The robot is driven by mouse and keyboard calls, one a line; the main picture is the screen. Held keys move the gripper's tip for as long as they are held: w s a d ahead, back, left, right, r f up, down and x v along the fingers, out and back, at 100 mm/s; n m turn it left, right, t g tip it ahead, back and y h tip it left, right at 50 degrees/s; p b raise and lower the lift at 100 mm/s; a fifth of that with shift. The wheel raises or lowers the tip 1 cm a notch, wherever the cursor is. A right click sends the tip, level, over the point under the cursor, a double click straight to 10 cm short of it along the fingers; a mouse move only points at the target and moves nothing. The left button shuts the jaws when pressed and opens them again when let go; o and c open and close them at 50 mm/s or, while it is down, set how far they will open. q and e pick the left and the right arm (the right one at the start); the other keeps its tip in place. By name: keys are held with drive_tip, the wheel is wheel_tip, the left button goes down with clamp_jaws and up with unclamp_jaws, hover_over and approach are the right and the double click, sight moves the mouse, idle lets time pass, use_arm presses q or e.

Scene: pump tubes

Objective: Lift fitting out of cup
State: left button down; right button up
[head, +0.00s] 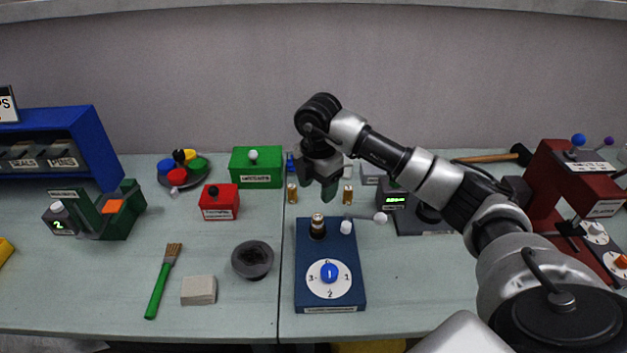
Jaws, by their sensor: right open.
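A brass-coloured fitting (318,221) stands upright in a small dark cup (317,234) at the back left of a blue box (303,273). Only the fitting's upper part shows. My right gripper (322,188) hangs open and empty, pointing down, above and behind the fitting in the picture, apart from it. My left gripper is not in view.
On the blue box are a dial (329,273), a white knob (346,227) and a lever with a pale ball (380,218). Brass pieces (291,193) (347,195) stand behind it. A dark bowl (252,261) sits left.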

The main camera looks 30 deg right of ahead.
sight(318, 216)
wheel_tip(318, 216, down, 11)
drive_tip(key=shift+r+p, duration=0.15)
drive_tip(key=shift+p, duration=0.85)
drive_tip(key=c, duration=1)
drive_tip(key=shift+r, duration=0.1)
drive_tip(key=shift+r+p, duration=2.35)
drive_tip(key=shift+r, duration=0.65)
drive_tip(key=shift+c, duration=0.4)
